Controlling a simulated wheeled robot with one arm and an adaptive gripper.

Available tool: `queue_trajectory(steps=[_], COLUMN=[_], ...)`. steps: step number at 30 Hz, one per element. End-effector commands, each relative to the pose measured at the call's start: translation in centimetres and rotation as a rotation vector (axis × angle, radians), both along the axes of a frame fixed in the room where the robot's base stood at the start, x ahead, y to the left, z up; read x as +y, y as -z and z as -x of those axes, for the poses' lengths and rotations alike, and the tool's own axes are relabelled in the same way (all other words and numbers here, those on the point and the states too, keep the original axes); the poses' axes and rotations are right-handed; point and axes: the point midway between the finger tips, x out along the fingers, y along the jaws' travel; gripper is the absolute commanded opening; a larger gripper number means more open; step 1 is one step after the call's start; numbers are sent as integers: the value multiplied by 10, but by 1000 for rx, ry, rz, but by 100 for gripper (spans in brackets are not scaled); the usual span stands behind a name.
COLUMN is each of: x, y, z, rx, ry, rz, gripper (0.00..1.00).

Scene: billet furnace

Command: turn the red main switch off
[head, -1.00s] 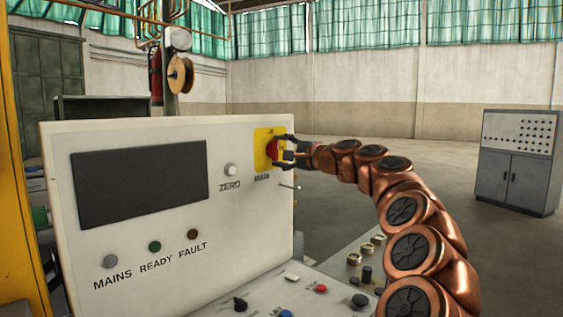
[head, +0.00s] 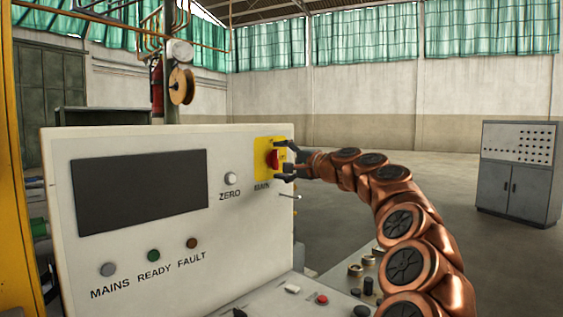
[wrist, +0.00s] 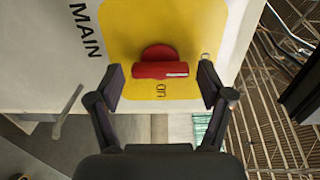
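The red main switch (head: 273,159) sits on a yellow plate (head: 262,176) at the upper right of the white panel, above the word MAIN. Its handle stands about upright in the head view. In the wrist view, the red handle (wrist: 160,70) lies crosswise, with an "on" mark on the plate below it and a small pale mark to its right. My gripper (head: 279,160) is at the switch. In the wrist view, my gripper (wrist: 160,87) is open, with one finger on each side of the handle and visible gaps between; neither finger appears to touch it.
The panel (head: 140,250) has a dark display (head: 138,191), a ZERO button (head: 231,178) and indicator lamps. A small lever (head: 289,195) sticks out below the switch. Knobs and buttons lie on the desk below. A grey cabinet (head: 517,180) stands far right across open floor.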

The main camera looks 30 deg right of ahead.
Motion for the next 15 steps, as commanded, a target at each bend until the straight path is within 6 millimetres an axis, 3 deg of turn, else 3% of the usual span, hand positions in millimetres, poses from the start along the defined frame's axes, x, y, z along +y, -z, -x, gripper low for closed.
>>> queue_trajectory(steps=[15], x=[-3], y=[-1], z=[7], rx=[-2], ry=[2], rz=[-2], gripper=[87])
